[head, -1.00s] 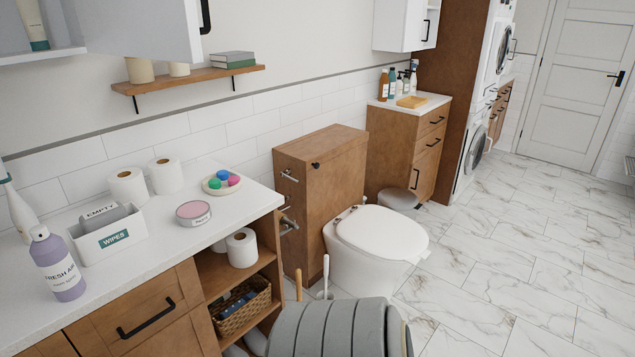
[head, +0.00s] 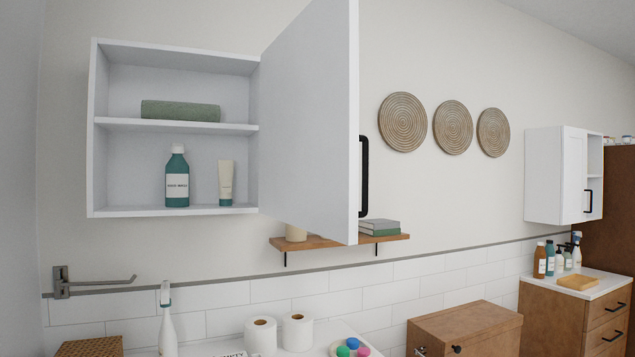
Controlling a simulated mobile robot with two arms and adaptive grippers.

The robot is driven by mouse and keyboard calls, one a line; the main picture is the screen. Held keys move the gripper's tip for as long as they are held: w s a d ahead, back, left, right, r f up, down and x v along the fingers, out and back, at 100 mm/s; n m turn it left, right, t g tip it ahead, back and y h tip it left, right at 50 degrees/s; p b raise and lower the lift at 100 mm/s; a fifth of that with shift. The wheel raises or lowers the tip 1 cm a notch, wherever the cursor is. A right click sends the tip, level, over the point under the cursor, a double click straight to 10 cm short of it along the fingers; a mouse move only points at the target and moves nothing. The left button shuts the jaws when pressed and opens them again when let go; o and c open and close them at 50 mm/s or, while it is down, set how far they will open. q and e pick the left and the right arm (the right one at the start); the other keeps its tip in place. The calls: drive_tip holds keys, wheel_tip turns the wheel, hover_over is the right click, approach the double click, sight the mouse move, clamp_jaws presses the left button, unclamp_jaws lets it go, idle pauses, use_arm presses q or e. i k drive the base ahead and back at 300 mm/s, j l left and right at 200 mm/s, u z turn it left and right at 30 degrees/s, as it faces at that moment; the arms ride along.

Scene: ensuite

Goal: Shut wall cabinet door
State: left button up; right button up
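The white wall cabinet (head: 92,130) hangs on the wall at the left of the head view, with its front open. Its door (head: 310,120) is hinged on the right side and stands swung far out toward me. A black bar handle (head: 364,176) is on the door's outer face, near its free edge. Inside are a rolled green towel (head: 180,110) on the upper shelf, and a teal bottle (head: 177,178) and a cream tube (head: 226,182) on the bottom. Neither of my grippers shows in the view.
A wooden shelf (head: 340,242) with books (head: 379,227) is partly behind the door's lower edge. Below are a spray bottle (head: 167,325) and toilet rolls (head: 261,335) on the counter. A second white wall cabinet (head: 556,175) hangs at the right. A towel bar (head: 95,282) is at lower left.

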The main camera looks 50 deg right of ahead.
sight(310, 138)
drive_tip(key=k+l+z, duration=0.1)
drive_tip(key=l, duration=0.3)
drive_tip(key=k+l+z, duration=0.1)
drive_tip(key=l, duration=0.3)
drive_tip(key=k+l+z, duration=0.1)
drive_tip(key=l, duration=0.3)
drive_tip(key=k+l+z, duration=0.1)
drive_tip(key=k+l, duration=0.15)
drive_tip(key=l, duration=0.2)
drive_tip(key=l+z, duration=0.1)
drive_tip(key=l, duration=0.3)
drive_tip(key=k, duration=0.05)
